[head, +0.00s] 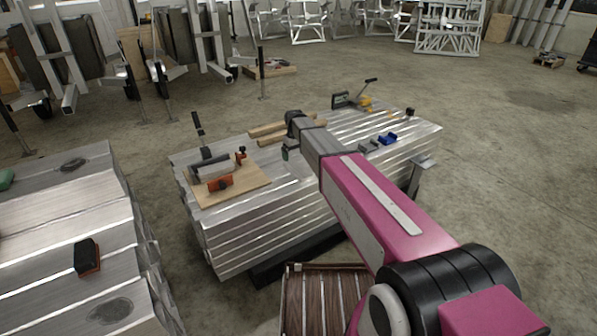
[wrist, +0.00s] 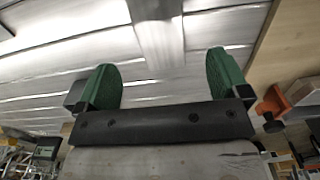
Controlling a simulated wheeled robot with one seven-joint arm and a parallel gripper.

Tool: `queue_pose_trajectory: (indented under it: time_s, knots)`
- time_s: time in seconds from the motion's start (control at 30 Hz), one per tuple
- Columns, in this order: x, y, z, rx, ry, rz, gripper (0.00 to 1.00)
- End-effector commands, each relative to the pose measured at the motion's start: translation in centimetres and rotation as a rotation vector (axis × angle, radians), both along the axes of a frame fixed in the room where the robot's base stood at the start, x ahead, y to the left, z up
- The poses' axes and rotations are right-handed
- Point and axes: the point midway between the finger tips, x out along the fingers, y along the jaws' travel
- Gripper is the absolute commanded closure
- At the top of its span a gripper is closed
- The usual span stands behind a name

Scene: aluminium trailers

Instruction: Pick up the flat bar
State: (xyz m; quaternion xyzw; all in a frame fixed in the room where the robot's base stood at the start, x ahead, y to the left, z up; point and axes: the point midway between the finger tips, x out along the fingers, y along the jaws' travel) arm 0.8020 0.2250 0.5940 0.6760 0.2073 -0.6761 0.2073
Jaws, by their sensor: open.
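My gripper (wrist: 164,82) is open, with its two green fingers apart and nothing held between them. In the head view my gripper (head: 288,151) is over the middle of the ribbed aluminium stack, partly hidden by my arm. A pale, flat metal strip (wrist: 160,45) with a darker grey end runs between and beyond the fingers in the wrist view. It may be the flat bar, but I cannot tell it surely from the stack's ribs. In the head view I cannot make out the flat bar; my arm hides part of the stack top.
A wooden board (head: 250,190) with orange clamps (head: 220,183) lies left of my gripper. Wooden strips (head: 268,129) lie behind it. A blue item (head: 387,139) and a grey block (head: 369,146) lie to the right. Another aluminium stack (head: 50,225) stands at left.

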Motion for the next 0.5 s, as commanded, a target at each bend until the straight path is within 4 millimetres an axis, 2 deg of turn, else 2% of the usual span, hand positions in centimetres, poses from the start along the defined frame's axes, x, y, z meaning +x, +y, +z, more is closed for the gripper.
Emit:
queue_pose_trajectory:
  time_s: [0.1, 0.27, 0.5]
  knots:
    - [0.0, 0.0, -1.4, -0.001, 0.001, -0.001, 0.06]
    - [0.1, 0.0, -2.3, 0.0, 0.0, -0.001, 0.06]
    - [0.4, 0.2, -5.4, -0.001, 0.001, -0.001, 0.06]
